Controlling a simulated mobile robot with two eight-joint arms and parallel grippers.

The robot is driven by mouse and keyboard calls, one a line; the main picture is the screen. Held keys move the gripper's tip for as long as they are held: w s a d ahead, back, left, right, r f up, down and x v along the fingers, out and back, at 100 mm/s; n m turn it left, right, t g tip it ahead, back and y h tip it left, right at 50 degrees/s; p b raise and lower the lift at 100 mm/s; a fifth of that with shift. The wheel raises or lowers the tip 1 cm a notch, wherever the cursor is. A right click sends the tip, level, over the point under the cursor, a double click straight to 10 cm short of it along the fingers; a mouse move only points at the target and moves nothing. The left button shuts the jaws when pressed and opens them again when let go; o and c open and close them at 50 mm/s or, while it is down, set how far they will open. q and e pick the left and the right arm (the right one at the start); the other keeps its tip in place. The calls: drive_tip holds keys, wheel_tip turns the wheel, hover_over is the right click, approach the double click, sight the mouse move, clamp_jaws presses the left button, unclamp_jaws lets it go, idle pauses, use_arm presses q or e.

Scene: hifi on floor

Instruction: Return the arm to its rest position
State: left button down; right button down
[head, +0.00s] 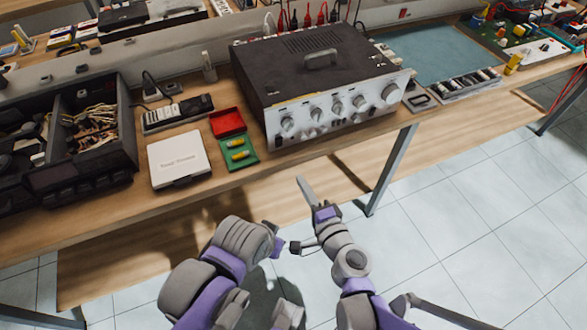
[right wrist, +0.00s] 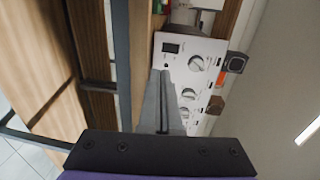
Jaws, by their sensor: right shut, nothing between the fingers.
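My right gripper (head: 301,182) shows in the head view as a thin grey pair of fingers, held in front of the table's front edge and below the amplifier. In the right wrist view the right gripper's fingers (right wrist: 160,75) lie together, with nothing between them. They point toward the amplifier's silver front panel (right wrist: 197,62) and appear apart from it. My left arm (head: 240,245) is bent low at the bottom centre of the head view. Its fingers cannot be made out clearly.
A black hi-fi amplifier (head: 310,68) stands on the wooden table (head: 210,190). Left of it lie a red-and-green open case (head: 229,124), a white box (head: 178,158) and an open black unit (head: 85,145). A metal table leg (head: 390,170) stands right of my gripper. Tiled floor (head: 470,220) is clear.

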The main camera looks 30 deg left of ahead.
drive_tip(key=shift+v, duration=1.35)
